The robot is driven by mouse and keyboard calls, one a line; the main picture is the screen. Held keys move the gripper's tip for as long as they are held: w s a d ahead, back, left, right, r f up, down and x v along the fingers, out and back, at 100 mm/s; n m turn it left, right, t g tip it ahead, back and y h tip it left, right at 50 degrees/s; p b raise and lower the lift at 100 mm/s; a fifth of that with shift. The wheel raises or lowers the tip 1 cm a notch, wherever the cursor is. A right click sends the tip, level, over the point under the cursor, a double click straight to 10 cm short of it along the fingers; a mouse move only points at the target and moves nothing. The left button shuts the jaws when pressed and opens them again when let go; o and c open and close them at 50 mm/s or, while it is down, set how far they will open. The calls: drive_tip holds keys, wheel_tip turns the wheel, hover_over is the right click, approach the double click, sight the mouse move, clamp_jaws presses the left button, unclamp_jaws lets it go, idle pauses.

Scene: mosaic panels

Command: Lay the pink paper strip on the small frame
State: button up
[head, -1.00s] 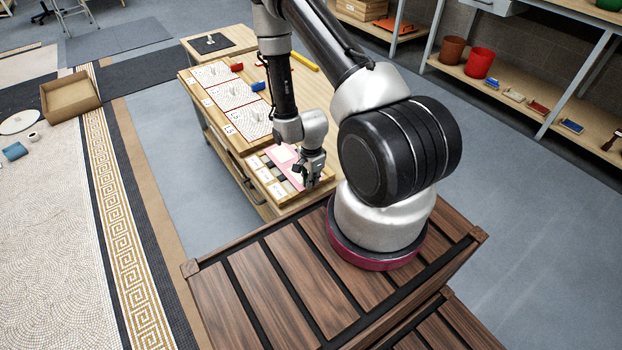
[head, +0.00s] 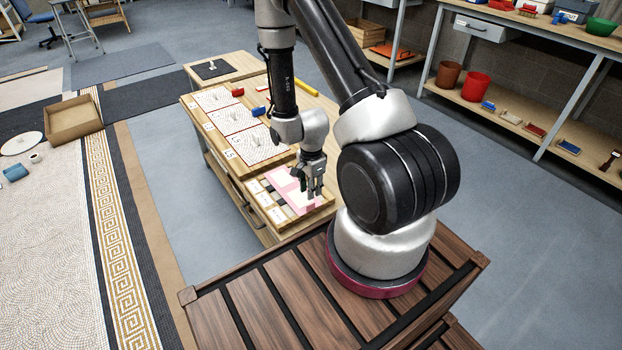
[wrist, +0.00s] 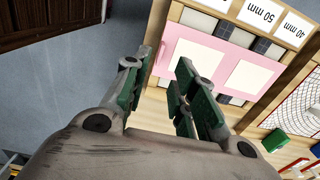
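The pink paper strip (head: 283,181) lies across the low wooden tray at the front of the workbench. It carries white squares and also shows in the wrist view (wrist: 206,57). My gripper (head: 314,194) is over the strip's near right end, partly hiding it. In the wrist view, my gripper's green-padded fingers (wrist: 160,66) are spread apart with nothing visible held between them. Several mosaic panels in red-edged frames, one of them the nearest panel (head: 256,143), lie in a row behind the tray. I cannot tell which thing is the small frame.
The tray (head: 263,217) has dark pieces and white labels, some reading 40 mm and 50 mm (wrist: 260,13). Blue (head: 259,112) and red (head: 238,92) blocks and a yellow bar (head: 306,86) lie on the workbench right of the panels.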

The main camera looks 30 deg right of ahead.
wheel_tip(320, 180, up, 27)
drive_tip(key=n+t, duration=0.2)
drive_tip(key=n, duration=0.5)
drive_tip(key=s+a+r+n+t, duration=0.2)
drive_tip(key=s+r+n, duration=0.8)
drive_tip(key=s+r, duration=0.6)
wheel_tip(320, 180, up, 3)
drive_tip(key=shift+s+a+f+n, duration=0.2)
drive_tip(key=shift+s+a+n, duration=0.1)
drive_tip(key=shift+a, duration=0.25)
